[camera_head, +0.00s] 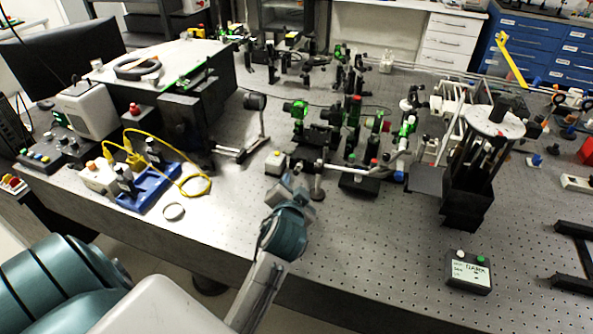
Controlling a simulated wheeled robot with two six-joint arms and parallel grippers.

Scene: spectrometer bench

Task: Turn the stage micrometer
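My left gripper (299,186) reaches over the front edge of the optical bench (375,270), just past my teal wrist. My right gripper is not in view.
A blue tray (157,196) with a yellow cable is on the left. A black tower with a round white top (495,121) stands on the right. A small box with white and green buttons (468,272) sits front right. The bench between my wrist and that box is clear.

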